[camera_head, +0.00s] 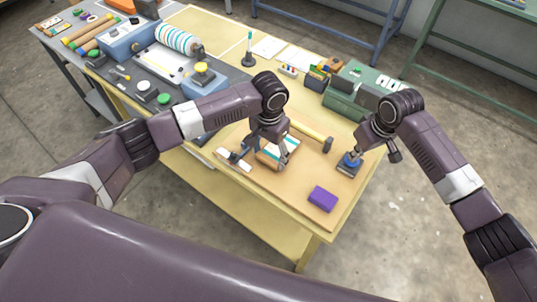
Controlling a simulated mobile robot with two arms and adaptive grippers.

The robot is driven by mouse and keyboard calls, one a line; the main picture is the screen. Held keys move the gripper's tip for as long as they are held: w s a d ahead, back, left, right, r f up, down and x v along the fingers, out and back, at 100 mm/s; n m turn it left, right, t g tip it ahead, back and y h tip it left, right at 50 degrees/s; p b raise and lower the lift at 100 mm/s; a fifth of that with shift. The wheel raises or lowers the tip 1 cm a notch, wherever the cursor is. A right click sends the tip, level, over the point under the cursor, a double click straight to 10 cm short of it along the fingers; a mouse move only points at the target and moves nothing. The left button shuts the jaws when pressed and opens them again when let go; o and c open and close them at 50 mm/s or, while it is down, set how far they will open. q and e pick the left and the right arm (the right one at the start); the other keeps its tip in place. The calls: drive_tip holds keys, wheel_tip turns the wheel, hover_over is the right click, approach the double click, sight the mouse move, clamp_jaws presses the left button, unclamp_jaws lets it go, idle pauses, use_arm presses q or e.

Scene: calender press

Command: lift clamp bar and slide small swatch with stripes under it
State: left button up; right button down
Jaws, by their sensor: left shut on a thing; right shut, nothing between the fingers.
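A white swatch with teal stripes (291,146) lies tilted at a brown block or board on the tan work mat. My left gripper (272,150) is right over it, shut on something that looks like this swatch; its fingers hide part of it. My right gripper (364,148) is shut and empty, just above a small dark block with a blue knob (348,163); I cannot tell whether they touch. A yellow bar with a dark end (312,134) lies behind the swatch. I cannot tell which part is the clamp bar.
A purple block (322,199) lies near the front right of the mat. A press with a striped roller (176,38) stands at the back left. A green box (348,100) stands at the right edge.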

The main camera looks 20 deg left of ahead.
use_arm(q)
drive_tip(key=shift+w+d+f, duration=0.2)
drive_tip(key=shift+w+f, duration=0.05)
drive_tip(key=shift+w, duration=0.3)
use_arm(e)
drive_tip(key=shift+s+d+f, duration=0.1)
drive_tip(key=shift+s+f, duration=0.15)
drive_tip(key=shift+f, duration=0.05)
